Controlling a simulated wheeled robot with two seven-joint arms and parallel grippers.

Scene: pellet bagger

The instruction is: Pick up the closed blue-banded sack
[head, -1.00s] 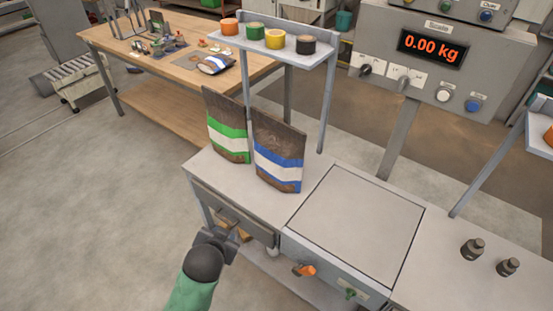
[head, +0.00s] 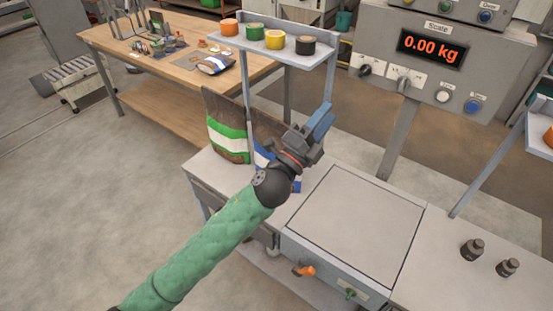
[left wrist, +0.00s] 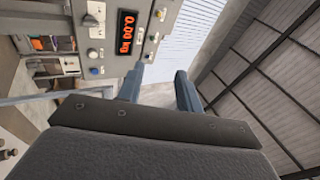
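A brown sack with blue and white bands (head: 264,130) stands on the grey bench, leaning back, mostly hidden behind my left arm and gripper. A brown sack with green and white bands (head: 228,138) stands beside it on the left. Whether each sack's top is closed is hard to tell. My left gripper (head: 320,122) is raised in front of the blue-banded sack, empty. In the left wrist view its two fingers (left wrist: 159,88) stand apart with nothing between them. My right gripper is not in view.
The square scale plate (head: 355,225) is bare. The scale display (head: 433,47) reads 0.00 kg. Two dark weights (head: 473,249) stand at the right.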

